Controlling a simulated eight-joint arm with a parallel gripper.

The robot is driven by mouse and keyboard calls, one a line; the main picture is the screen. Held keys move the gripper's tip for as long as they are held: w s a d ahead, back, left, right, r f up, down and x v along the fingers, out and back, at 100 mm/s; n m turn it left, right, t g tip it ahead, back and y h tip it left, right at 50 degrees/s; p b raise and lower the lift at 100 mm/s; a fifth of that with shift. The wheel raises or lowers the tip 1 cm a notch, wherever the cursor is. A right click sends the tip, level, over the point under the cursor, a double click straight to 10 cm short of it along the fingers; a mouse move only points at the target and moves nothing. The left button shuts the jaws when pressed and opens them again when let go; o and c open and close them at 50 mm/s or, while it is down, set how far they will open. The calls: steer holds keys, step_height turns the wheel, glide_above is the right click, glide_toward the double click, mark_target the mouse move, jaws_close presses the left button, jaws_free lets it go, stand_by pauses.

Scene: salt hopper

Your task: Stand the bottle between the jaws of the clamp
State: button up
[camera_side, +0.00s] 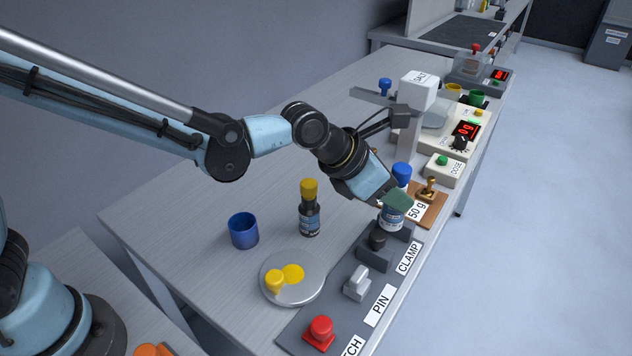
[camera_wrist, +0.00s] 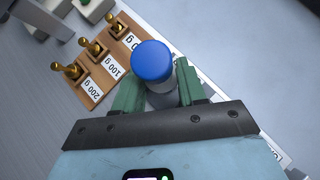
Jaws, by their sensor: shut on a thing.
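A bottle with a blue cap (camera_side: 401,171) and a pale, labelled body (camera_side: 391,218) is held upright at the clamp. My gripper (camera_side: 396,200) is shut on it, its green fingers on either side of the body. The wrist view shows the blue cap (camera_wrist: 152,60) between the fingers (camera_wrist: 160,88). The clamp (camera_side: 373,260) is a dark grey block with a black knob, on the panel by the CLAMP label. The bottle's base is at the far part of the clamp. I cannot tell whether it touches the floor between the jaws.
A wooden weight rack (camera_wrist: 108,62) with brass weights stands right beside the clamp. A dark bottle with a yellow cap (camera_side: 309,212), a blue cup (camera_side: 243,231) and a round dish (camera_side: 302,292) stand left. A red button (camera_side: 320,329) and a grey switch (camera_side: 357,284) share the panel.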

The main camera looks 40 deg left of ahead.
mark_target(383, 211)
steer(key=shift+f, duration=2.55)
steer(key=shift+f, duration=0.15)
steer(key=o, duration=1.2)
steer(key=shift+c, duration=0.2)
steer(key=v, duration=1.2)
steer(key=s+a+m+y, duration=0.2)
steer(key=s+a+m, duration=0.2)
steer(key=a+m, duration=0.7)
steer(key=s+a+m+y, duration=0.3)
steer(key=a+m, duration=0.7)
steer(key=m, duration=0.7)
steer(key=shift+s+a+f+m, duration=0.3)
steer(key=shift+s+a+f, duration=0.1)
steer(key=shift+s, duration=0.55)
